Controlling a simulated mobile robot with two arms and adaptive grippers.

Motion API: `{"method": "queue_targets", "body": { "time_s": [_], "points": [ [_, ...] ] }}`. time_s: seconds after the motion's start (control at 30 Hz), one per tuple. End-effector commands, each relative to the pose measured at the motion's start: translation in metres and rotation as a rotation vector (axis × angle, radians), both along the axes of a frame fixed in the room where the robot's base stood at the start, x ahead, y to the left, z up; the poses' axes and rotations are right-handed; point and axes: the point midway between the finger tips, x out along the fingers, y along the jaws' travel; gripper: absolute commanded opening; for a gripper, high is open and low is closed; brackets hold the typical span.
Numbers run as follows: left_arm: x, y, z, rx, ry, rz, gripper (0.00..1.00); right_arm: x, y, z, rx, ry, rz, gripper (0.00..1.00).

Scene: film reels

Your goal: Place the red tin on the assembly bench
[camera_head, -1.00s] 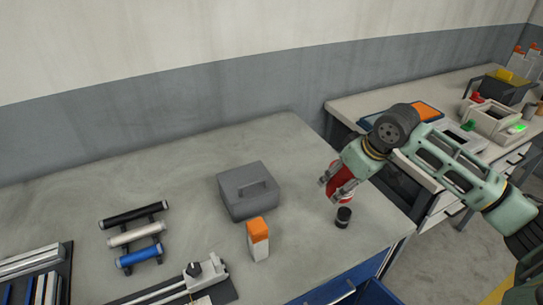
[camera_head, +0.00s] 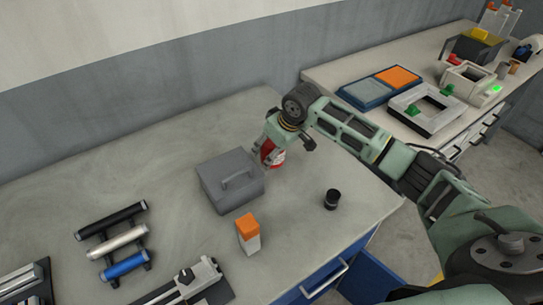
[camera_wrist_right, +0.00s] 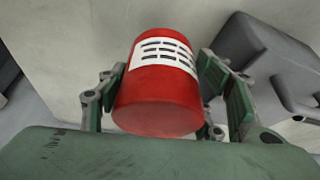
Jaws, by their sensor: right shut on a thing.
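The red tin (camera_head: 268,152) is held in my right gripper (camera_head: 270,155), at the back of the near bench (camera_head: 130,170), just right of the grey case. In the right wrist view the tin (camera_wrist_right: 158,100) is a red cylinder with a white label with dark bars, between the two green finger pads. My right gripper (camera_wrist_right: 170,95) is shut on it. The tin's lower end is at or close to the bench top; I cannot tell if it touches. My left gripper is not in view.
The grey case (camera_head: 230,180) stands close beside the gripper. A white box with an orange top (camera_head: 248,233), a black canister (camera_head: 332,199), a rack of rollers (camera_head: 115,240) and a splicer (camera_head: 195,280) stand on the bench. A second bench (camera_head: 350,70) holds trays and boxes.

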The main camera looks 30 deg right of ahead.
Motion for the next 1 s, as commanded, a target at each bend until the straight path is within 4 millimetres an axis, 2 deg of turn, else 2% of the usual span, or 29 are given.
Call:
{"method": "queue_targets", "body": {
  "time_s": [0.07,0.37,0.77,0.8,0.87,1.0],
  "points": [
    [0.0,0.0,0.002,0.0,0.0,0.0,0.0,0.003,0.002,-0.002,-0.001,-0.001,0.0,0.26],
    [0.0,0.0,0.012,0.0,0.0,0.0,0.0,0.002,0.002,-0.039,-0.001,0.0,0.0,0.26],
    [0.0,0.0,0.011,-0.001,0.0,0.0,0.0,0.002,0.002,-0.046,-0.001,-0.001,0.0,0.26],
    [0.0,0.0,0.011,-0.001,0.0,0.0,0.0,0.002,0.002,-0.046,-0.001,0.0,0.001,0.63],
    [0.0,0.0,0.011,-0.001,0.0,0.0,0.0,0.002,0.002,-0.046,-0.001,0.0,0.001,0.69],
    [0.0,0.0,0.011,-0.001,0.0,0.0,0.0,0.002,0.002,-0.046,-0.001,0.0,0.001,0.69]
  ]
}}
